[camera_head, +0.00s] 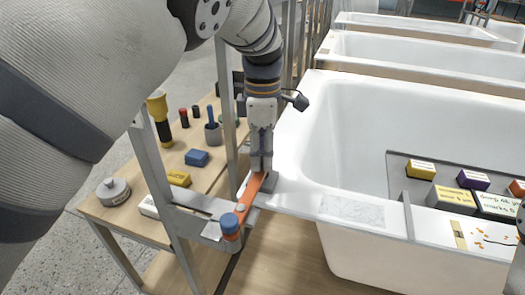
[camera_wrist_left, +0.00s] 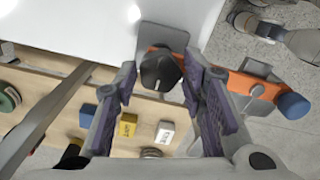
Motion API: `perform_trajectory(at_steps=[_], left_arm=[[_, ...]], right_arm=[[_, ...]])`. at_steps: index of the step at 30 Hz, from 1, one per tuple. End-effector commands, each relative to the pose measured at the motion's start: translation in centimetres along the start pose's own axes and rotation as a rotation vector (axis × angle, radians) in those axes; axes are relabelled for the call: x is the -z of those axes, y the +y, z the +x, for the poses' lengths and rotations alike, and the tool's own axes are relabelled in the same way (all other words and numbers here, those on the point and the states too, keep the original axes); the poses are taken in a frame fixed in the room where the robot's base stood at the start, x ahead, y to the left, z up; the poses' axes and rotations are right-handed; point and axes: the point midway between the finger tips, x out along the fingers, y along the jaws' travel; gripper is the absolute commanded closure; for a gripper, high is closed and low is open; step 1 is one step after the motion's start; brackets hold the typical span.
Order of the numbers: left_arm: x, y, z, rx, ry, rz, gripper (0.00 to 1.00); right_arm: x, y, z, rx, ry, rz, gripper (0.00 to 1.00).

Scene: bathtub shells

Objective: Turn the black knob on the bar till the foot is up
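The orange bar (camera_head: 252,188) lies at the tub's near left corner, with a blue end cap (camera_head: 229,223). In the left wrist view the bar (camera_wrist_left: 245,82) runs to the right to its blue end (camera_wrist_left: 294,105). The black knob (camera_wrist_left: 160,70) stands on the bar's other end, beside a grey plate (camera_wrist_left: 165,38). My left gripper (camera_head: 262,168) points down over that end. In the wrist view its fingers (camera_wrist_left: 160,82) are apart, with the knob between their tips and a narrow gap at the left. I cannot make out the foot for certain.
The white bathtub (camera_head: 375,110) fills the right, with more tubs behind. Labelled boxes (camera_head: 451,199) sit on a tray at the right.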

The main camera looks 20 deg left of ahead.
Motion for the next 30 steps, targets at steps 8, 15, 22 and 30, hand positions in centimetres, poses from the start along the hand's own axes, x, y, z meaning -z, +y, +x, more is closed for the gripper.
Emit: perform_trajectory(at_steps=[8, 15, 22, 30], left_arm=[[0.0, 0.0, 0.0, 0.000, 0.000, 0.001, 0.49], [0.0, 0.1, -3.7, -0.007, -0.001, 0.001, 0.49], [0.0, 0.1, -9.6, -0.003, 0.000, 0.001, 0.49], [0.0, 0.0, -12.1, 0.000, 0.000, 0.001, 0.49]], right_arm=[[0.0, 0.0, 0.0, 0.000, 0.000, 0.000, 0.60], [0.0, 0.0, 0.0, 0.000, 0.000, 0.000, 0.60], [0.0, 0.0, 0.0, 0.000, 0.000, 0.000, 0.60], [0.0, 0.0, 0.0, 0.000, 0.000, 0.000, 0.60]])
